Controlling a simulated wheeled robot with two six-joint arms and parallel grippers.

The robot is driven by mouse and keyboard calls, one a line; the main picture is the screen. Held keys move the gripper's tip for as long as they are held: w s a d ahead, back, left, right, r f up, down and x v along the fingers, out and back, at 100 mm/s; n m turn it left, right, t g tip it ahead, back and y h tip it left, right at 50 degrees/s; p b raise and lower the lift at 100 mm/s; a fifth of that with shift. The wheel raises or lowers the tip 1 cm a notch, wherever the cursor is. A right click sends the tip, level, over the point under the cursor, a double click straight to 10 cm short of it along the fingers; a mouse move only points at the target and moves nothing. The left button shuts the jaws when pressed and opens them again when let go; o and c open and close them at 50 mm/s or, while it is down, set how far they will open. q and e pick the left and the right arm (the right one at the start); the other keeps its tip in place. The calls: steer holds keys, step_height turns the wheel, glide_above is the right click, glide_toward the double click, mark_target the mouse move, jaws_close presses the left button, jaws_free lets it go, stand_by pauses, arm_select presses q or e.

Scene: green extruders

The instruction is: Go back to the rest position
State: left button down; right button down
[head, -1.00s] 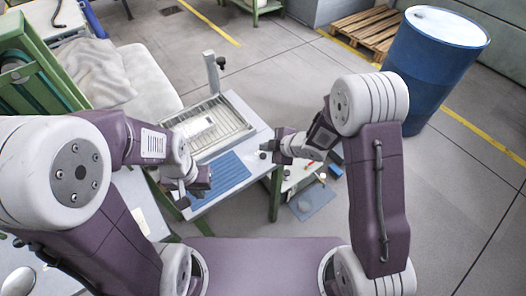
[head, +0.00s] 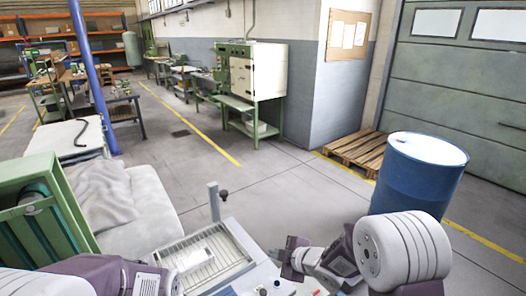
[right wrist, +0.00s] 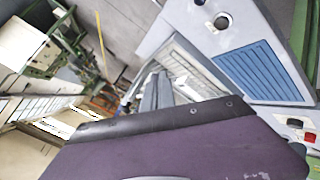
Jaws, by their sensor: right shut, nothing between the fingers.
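My right gripper (head: 276,256) shows in the head view at the bottom centre, in front of the work table's right part. Its fingers are together with nothing between them; they also show in the right wrist view (right wrist: 157,92). My left arm comes in at the lower left of the head view, but its gripper is below the picture edge. The table carries a grey tray (head: 246,262) with a slatted inside, left of my right gripper. In the right wrist view a blue ribbed mat (right wrist: 262,72) lies on the table.
A blue drum (head: 415,182) stands on the floor at the right, with a wooden pallet (head: 352,150) behind it. A green-framed machine (head: 40,210) and a cloth-covered bench (head: 150,205) are at the left. A green-and-white cabinet (head: 255,75) stands farther back. The middle floor is open.

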steer(key=s+d+r+m+h, duration=0.3)
steer(key=s+d+m+h, duration=0.2)
steer(key=d+m, duration=0.55)
steer(key=s+d+f+m+g, duration=0.1)
steer(key=s+m+g, duration=0.1)
steer(key=s, duration=0.3)
steer(key=s+d+f+m+g, duration=0.1)
steer(key=s+f+m+g, duration=0.1)
steer(key=s, duration=0.4)
steer(key=s+d+f+m+g+h, duration=0.1)
steer(key=s+f+m+g, duration=0.1)
steer(key=s, duration=0.4)
steer(key=shift+s+d+f+m+g, duration=0.15)
steer(key=shift+d+m+g, duration=0.1)
steer(key=shift+m+g, duration=0.45)
